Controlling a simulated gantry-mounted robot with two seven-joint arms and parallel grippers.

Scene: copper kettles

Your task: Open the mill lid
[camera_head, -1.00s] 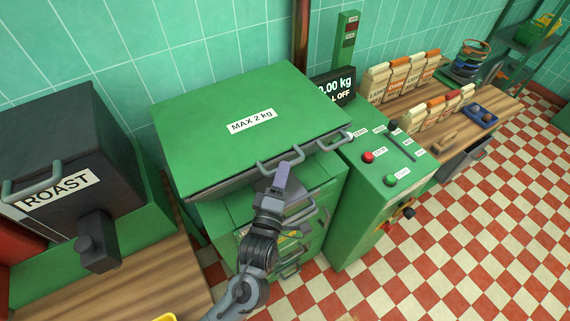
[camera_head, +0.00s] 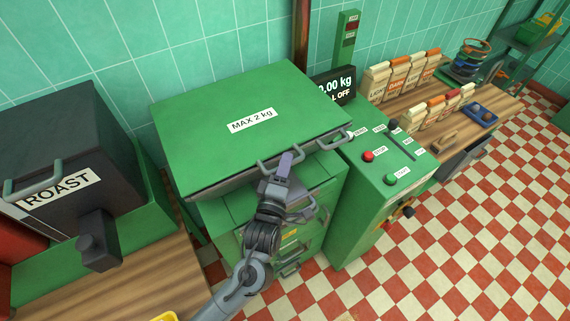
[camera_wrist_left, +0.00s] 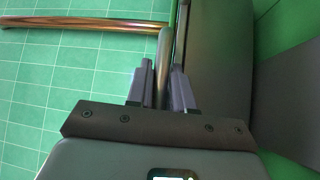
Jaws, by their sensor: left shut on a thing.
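The green mill lid (camera_head: 220,110) with a "MAX 2 kg" label lies over the green mill body (camera_head: 328,190) in the head view. A grey bar handle (camera_head: 266,168) runs along the lid's front edge. My left gripper (camera_head: 285,164) is at this handle. In the left wrist view the two fingers (camera_wrist_left: 162,78) stand on either side of the handle bar (camera_wrist_left: 164,52), shut on it. My right gripper is not in view.
A dark roaster (camera_head: 60,150) marked "ROAST" stands at left. To the right are a control panel with a red button (camera_head: 368,156) and a green button (camera_head: 389,180), and a wooden table with several paper bags (camera_head: 400,72). A copper pipe (camera_head: 301,35) rises behind the lid.

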